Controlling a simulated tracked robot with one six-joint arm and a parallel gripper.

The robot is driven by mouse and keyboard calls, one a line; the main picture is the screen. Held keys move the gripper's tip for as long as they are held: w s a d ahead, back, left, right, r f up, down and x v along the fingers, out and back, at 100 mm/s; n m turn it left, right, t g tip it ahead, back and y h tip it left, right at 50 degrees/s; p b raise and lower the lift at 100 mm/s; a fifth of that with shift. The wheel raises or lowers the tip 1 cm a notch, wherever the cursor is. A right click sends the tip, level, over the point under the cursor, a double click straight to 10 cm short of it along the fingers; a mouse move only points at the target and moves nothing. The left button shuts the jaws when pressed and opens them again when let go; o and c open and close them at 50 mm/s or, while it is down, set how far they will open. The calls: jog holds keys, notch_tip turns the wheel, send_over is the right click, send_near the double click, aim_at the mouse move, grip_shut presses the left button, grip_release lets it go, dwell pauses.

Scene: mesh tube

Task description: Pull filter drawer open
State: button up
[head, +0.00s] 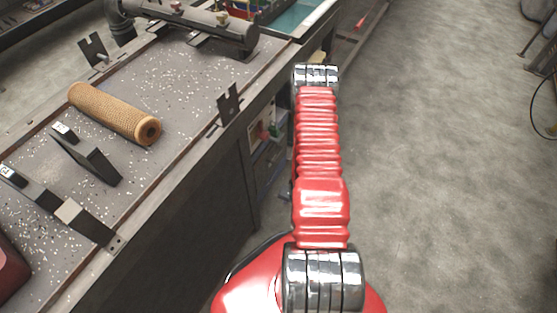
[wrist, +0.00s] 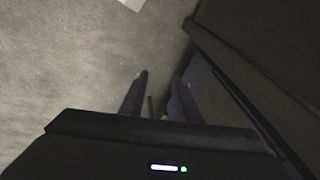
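A blue-grey drawer-like front (head: 268,160) shows in the side of the workbench in the head view, partly hidden behind my red arm. I cannot tell for sure that it is the filter drawer, and it looks flush with the bench. In the wrist view my gripper (wrist: 160,80) points down along the bench side, its two dark fingers apart. A bluish panel (wrist: 199,72) lies just right of the right finger. A thin dark bar shows between the fingers; I cannot tell if it is a handle. My gripper is hidden in the head view.
The workbench (head: 190,105) fills the left, with a tan mesh tube (head: 115,112), black brackets (head: 88,160) and a grey pipe assembly (head: 200,22) on top. A panel with red and green knobs (head: 265,130) sits above the drawer-like front.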

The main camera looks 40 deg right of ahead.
notch_tip(320, 180, down, 7)
jog(key=m+t+h, duration=0.2)
jog(key=m+t, duration=0.2)
jog(key=t, duration=0.1)
jog(key=w+d+r+m+t+h, duration=0.1)
jog(key=w+r+m+t+h, duration=0.1)
jog(key=r, duration=0.4)
jog(key=w+d+r+m+t+h, duration=0.2)
jog(key=w+r+m+t, duration=0.1)
jog(key=w+r+t, duration=0.1)
jog(key=shift+w+d+r+t, duration=0.25)
jog(key=shift+d+r+t, duration=0.05)
jog(key=shift+r, duration=0.6)
jog(key=shift+w, duration=0.1)
jog(key=x, duration=1.3)
jog(key=shift+w+d+f, duration=0.2)
jog(key=shift+w, duration=0.05)
jog(key=shift+c, duration=0.2)
grip_shut()
